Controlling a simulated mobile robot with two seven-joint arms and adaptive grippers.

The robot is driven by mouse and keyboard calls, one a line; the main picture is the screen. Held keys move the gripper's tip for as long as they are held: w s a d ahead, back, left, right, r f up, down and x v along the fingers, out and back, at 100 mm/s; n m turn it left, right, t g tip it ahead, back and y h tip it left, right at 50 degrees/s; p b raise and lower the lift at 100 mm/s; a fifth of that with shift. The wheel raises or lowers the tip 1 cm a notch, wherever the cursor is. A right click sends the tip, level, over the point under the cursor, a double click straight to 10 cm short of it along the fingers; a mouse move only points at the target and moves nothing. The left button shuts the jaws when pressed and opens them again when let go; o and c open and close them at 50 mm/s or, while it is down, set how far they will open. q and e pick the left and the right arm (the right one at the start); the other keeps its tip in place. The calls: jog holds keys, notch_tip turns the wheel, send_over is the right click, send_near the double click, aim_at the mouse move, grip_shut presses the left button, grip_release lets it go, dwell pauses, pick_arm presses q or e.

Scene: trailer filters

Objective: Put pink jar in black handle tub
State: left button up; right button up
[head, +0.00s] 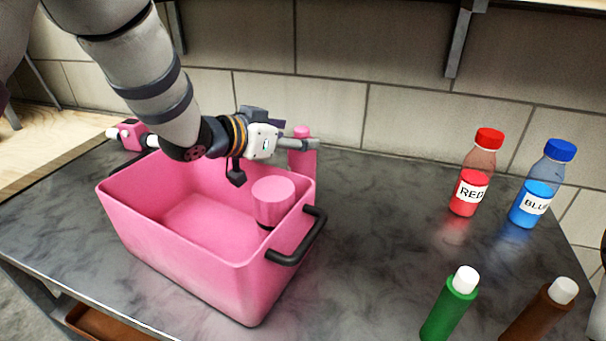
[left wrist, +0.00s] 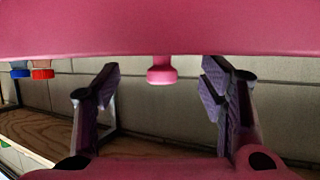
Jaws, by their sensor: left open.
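The pink tub (head: 195,255) with black handles (head: 298,240) stands on the dark counter. A pink jar with a round flat top (head: 272,200) shows inside it, near the right wall; its base is not clear. A slim pink bottle (head: 302,152) stands behind the tub's far right corner. My left gripper (head: 300,144) is above the tub's far edge, close to that bottle in the picture. In the left wrist view, which looks upside down, its fingers are spread, and the pink bottle (left wrist: 161,72) shows between them, beyond and untouched. My right gripper is not in view.
A red bottle (head: 472,185) and a blue bottle (head: 537,195) stand at the right. A green bottle (head: 447,312) and a brown bottle (head: 540,312) stand nearer. The counter between tub and bottles is clear. A tiled wall (head: 400,110) is close behind.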

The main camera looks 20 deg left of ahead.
pick_arm(q)
jog(key=x, duration=0.3)
jog(key=shift+w+f, duration=0.1)
jog(key=shift+f, duration=0.4)
jog(key=shift+w+d+r, duration=0.1)
jog(key=shift+w, duration=0.15)
jog(key=shift+r, duration=0.15)
jog(key=shift+s, duration=0.1)
grip_shut()
